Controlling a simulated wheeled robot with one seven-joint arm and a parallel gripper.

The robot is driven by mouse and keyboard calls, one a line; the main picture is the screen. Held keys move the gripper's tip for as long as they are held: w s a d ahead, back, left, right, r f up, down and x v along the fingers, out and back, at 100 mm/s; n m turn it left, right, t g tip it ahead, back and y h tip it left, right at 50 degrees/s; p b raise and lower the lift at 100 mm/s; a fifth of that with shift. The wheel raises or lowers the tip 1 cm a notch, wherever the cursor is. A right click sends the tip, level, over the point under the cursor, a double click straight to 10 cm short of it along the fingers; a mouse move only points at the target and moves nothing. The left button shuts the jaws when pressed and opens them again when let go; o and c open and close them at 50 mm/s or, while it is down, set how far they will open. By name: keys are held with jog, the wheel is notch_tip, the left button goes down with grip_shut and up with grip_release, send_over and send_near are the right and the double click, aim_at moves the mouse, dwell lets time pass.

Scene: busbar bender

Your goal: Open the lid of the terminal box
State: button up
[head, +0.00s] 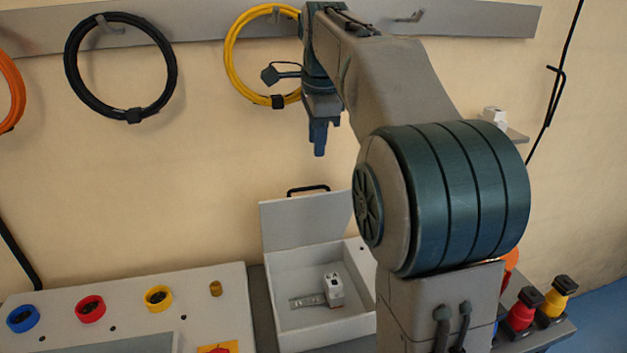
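The terminal box (355,262) is a light grey open-topped box in the lower middle of the head view. Its lid (290,228) stands raised at the back edge, roughly upright, with a black handle (308,190) on its top edge. Inside the box lie a small white block-shaped part (334,291) and a flat metal strip (306,301). My gripper (319,152) points down above the lid, apart from the handle. Its blue fingers look close together, but any gap between them is not clear. My arm hides the box's right side.
A panel with blue (22,319), red (90,309) and yellow (158,298) round fittings lies left of the box. Black (70,62) and yellow (228,62) cable coils hang behind. Red (522,312) and yellow (556,302) connectors stand at right.

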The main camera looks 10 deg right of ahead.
aim_at(313, 187)
jog(key=x, duration=1.1)
grip_shut()
